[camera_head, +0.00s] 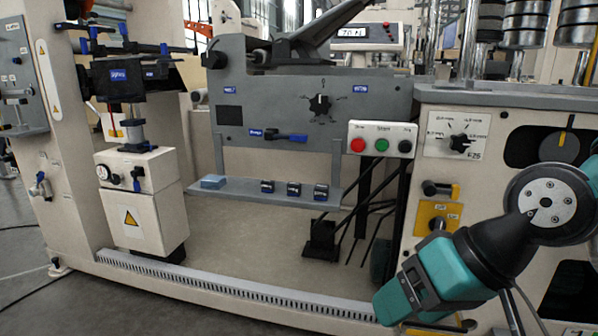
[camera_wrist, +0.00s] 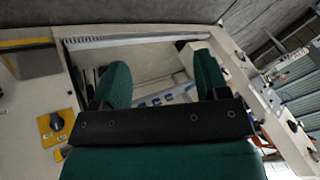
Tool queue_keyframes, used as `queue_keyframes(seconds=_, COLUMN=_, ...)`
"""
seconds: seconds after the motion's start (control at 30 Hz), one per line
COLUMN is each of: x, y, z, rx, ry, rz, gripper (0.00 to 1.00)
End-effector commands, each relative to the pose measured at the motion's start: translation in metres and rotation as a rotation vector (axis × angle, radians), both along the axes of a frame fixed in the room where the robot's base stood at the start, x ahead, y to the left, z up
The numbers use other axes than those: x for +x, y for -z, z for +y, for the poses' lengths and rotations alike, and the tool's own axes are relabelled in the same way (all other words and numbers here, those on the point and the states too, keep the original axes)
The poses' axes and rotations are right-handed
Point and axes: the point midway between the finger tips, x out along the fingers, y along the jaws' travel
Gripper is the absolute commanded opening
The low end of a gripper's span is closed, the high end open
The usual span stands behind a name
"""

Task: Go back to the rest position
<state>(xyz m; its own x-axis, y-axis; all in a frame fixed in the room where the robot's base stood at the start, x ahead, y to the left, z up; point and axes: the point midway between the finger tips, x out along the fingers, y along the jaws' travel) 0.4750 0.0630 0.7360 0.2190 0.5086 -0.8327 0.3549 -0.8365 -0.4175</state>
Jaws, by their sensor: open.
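My gripper (camera_head: 408,288) is at the lower right of the head view, teal and black, in front of the cream machine frame. In the wrist view my gripper (camera_wrist: 162,78) shows two teal fingers spread well apart, with nothing between them. Through the gap the grey shelf (camera_wrist: 150,100) with its small blue-labelled items shows farther off. The fingertips touch nothing that I can see. In the head view it is hard to make out the single fingers.
A button box (camera_head: 381,140) and the shelf (camera_head: 250,194) with several small blocks are beyond. A slotted floor rail (camera_head: 230,290) runs below. Open floor lies lower left.

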Motion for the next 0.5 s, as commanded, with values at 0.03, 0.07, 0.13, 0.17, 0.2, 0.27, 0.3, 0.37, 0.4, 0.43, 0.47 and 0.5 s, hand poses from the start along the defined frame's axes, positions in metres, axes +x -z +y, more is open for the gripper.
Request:
queue_keyframes(seconds=0.03, x=-0.018, y=-0.003, z=-0.002, rx=-0.047, ry=-0.076, rz=0.011, gripper=0.68)
queue_keyframes(seconds=0.07, x=-0.029, y=-0.004, z=-0.003, rx=-0.076, ry=-0.120, rz=0.023, gripper=0.68)
queue_keyframes(seconds=0.13, x=-0.052, y=-0.007, z=-0.010, rx=-0.140, ry=-0.218, rz=0.049, gripper=0.68)
queue_keyframes(seconds=0.17, x=-0.061, y=-0.008, z=-0.013, rx=-0.167, ry=-0.257, rz=0.060, gripper=0.68)
queue_keyframes(seconds=0.2, x=-0.074, y=-0.009, z=-0.017, rx=-0.201, ry=-0.310, rz=0.075, gripper=0.68)
queue_keyframes(seconds=0.27, x=-0.077, y=-0.031, z=-0.018, rx=-0.214, ry=-0.326, rz=0.086, gripper=0.68)
queue_keyframes(seconds=0.3, x=-0.076, y=-0.042, z=-0.018, rx=-0.213, ry=-0.323, rz=0.088, gripper=0.68)
queue_keyframes(seconds=0.37, x=-0.076, y=-0.056, z=-0.018, rx=-0.212, ry=-0.322, rz=0.089, gripper=0.68)
queue_keyframes(seconds=0.4, x=-0.076, y=-0.066, z=-0.018, rx=-0.211, ry=-0.321, rz=0.090, gripper=0.68)
queue_keyframes(seconds=0.43, x=-0.076, y=-0.074, z=-0.018, rx=-0.211, ry=-0.321, rz=0.089, gripper=0.68)
queue_keyframes(seconds=0.47, x=-0.076, y=-0.082, z=-0.018, rx=-0.211, ry=-0.320, rz=0.089, gripper=0.68)
queue_keyframes(seconds=0.5, x=-0.076, y=-0.094, z=-0.018, rx=-0.211, ry=-0.320, rz=0.089, gripper=0.68)
